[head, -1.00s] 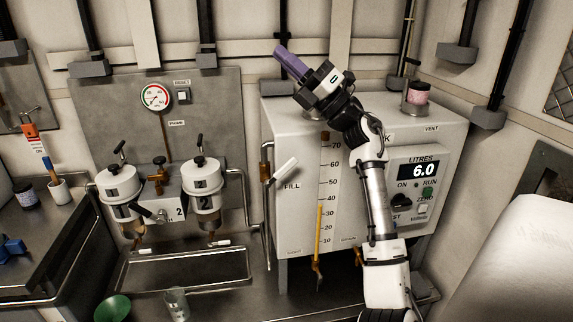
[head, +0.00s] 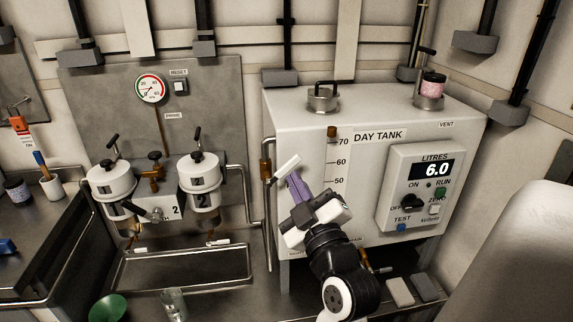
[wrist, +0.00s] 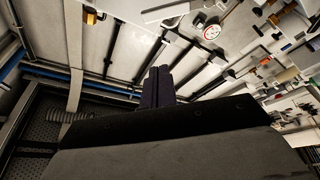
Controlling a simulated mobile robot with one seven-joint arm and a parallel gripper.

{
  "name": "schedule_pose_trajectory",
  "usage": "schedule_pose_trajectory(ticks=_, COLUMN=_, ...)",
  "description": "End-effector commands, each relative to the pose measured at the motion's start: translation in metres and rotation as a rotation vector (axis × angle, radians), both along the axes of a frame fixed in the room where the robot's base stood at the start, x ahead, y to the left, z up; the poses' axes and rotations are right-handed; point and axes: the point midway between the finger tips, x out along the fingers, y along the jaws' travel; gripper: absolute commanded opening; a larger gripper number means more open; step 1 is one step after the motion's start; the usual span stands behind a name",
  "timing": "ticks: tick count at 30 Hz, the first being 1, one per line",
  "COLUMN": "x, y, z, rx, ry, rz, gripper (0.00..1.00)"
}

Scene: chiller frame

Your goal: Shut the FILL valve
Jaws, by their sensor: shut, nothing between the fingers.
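The FILL valve has a brass body (head: 265,170) on the pipe at the left side of the white day tank (head: 290,115). Its white lever handle (head: 287,167) slants up to the right. My gripper (head: 292,174) is shut and empty, its purple fingers pointing up and left. The fingertips appear right at the lower side of the handle; I cannot tell whether they touch it. The FILL label is hidden behind my gripper. In the wrist view the shut fingers (wrist: 158,85) show dark, and the valve cannot be made out.
The panel (head: 398,190) on the tank reads 6.0 litres. Two white filter canisters (head: 112,180) and a pressure gauge (head: 150,89) are to the left. A green funnel (head: 108,308) and a glass (head: 173,304) stand below. A filler cap (head: 322,100) is on the tank top.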

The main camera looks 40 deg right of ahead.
Motion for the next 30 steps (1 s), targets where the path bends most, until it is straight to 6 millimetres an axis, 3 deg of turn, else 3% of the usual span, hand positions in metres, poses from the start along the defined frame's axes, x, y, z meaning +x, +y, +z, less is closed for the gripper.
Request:
schedule_pose_trajectory(ticks=3, x=0.000, y=0.013, z=-0.007, rx=-0.006, ry=0.031, rz=0.034, gripper=0.00)
schedule_pose_trajectory(ticks=8, x=0.015, y=0.010, z=0.000, rx=-0.006, ry=0.034, rz=0.041, gripper=0.00)
schedule_pose_trajectory(ticks=20, x=0.092, y=-0.016, z=0.022, rx=-0.006, ry=0.033, rz=0.038, gripper=0.00)
schedule_pose_trajectory(ticks=24, x=0.083, y=-0.030, z=0.001, rx=-0.001, ry=0.034, rz=0.031, gripper=0.00)
schedule_pose_trajectory(ticks=30, x=0.078, y=-0.039, z=-0.011, rx=-0.005, ry=0.033, rz=0.035, gripper=0.00)
